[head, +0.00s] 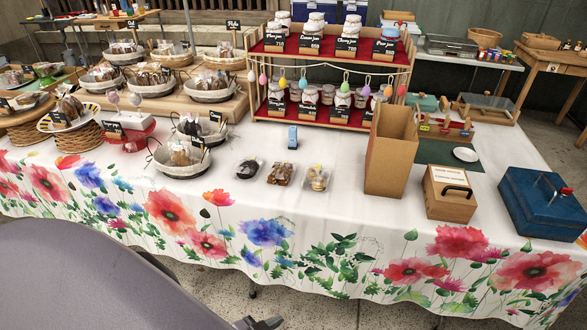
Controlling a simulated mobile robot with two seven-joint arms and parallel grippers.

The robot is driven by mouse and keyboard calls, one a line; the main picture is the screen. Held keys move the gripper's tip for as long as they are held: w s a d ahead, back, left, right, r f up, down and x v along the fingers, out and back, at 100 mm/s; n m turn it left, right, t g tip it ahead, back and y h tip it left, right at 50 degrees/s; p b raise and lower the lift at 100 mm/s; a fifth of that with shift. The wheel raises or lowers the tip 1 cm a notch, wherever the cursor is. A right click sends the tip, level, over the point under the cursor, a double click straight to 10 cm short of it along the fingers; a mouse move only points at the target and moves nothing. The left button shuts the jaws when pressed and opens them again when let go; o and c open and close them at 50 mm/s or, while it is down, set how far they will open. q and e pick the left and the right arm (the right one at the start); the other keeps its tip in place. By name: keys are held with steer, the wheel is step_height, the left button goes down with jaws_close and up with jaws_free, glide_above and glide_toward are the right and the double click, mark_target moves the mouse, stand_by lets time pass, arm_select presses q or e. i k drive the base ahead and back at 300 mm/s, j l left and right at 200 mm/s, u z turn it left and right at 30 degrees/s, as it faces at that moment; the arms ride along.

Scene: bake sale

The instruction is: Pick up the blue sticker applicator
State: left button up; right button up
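A small blue upright device (292,137), which looks like the sticker applicator, stands on the white flowered tablecloth (330,215) near the middle of the table. It is behind a short row of clear packs of baked goods and in front of the jar shelf. Nothing touches it that I can see. Neither of my grippers can be made out in the head view.
Packed treats (281,173) lie just in front of the device. A grey curved shape (90,275) fills the lower left.

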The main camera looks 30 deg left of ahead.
mark_target(292, 144)
steer(key=u, duration=0.9)
